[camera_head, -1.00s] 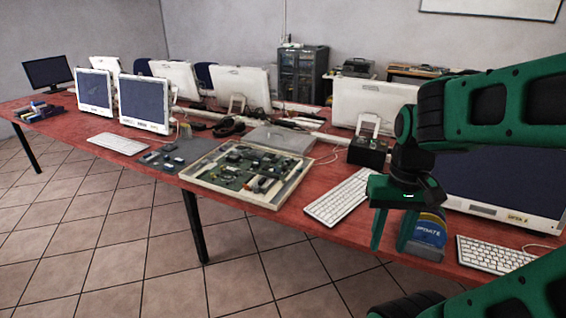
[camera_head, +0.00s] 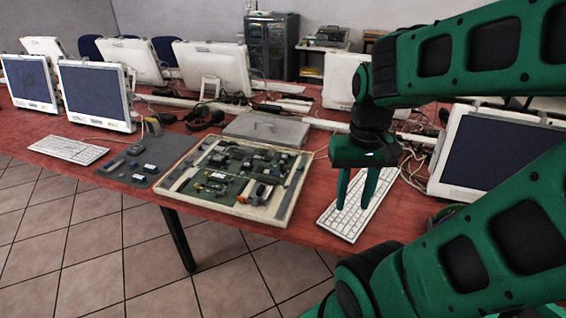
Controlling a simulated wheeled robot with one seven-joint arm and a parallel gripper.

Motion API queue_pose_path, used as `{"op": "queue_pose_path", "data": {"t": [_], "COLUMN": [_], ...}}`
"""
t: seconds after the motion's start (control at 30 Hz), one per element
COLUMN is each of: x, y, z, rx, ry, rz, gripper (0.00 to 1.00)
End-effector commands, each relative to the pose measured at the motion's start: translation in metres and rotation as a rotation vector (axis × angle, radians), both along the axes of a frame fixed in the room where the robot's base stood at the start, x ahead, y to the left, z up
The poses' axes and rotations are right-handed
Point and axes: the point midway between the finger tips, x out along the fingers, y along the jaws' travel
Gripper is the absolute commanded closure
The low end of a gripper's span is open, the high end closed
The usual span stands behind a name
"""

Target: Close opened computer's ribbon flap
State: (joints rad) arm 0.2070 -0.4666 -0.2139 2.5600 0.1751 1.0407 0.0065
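The opened computer (camera_head: 290,203) lies flat on the red table, a shallow cream-framed case with a green circuit board (camera_head: 232,165) and several components showing. A grey and orange part (camera_head: 262,193) sits near its front right; I cannot tell whether this is the ribbon flap. My gripper (camera_head: 355,200) points down over the white keyboard (camera_head: 338,222), to the right of the opened case. Its two green fingers are apart with nothing seen between them. The gripper is clear of the case.
A grey mat (camera_head: 147,163) with small parts lies left of the case. A flat grey box (camera_head: 267,131) lies behind it. Monitors stand along the table, one (camera_head: 492,155) close at right, partly behind my arm. Cables lie behind the keyboard. The table's front edge runs close below the case.

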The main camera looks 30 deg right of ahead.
Motion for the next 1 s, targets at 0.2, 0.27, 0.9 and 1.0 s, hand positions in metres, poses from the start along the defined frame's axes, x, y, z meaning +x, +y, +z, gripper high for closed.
{"op": "queue_pose_path", "data": {"t": [0.2,0.27,0.9,1.0], "x": [-0.005,-0.008,0.218,0.251], "y": [0.0,-0.001,-0.063,-0.071], "z": [0.003,0.006,-0.026,-0.035], "rx": [-0.001,-0.005,0.016,0.029], "ry": [-0.007,-0.016,-0.196,-0.273], "rz": [0.004,0.016,0.881,1.006], "gripper": [0.66,0.66,0.66,0.66]}}
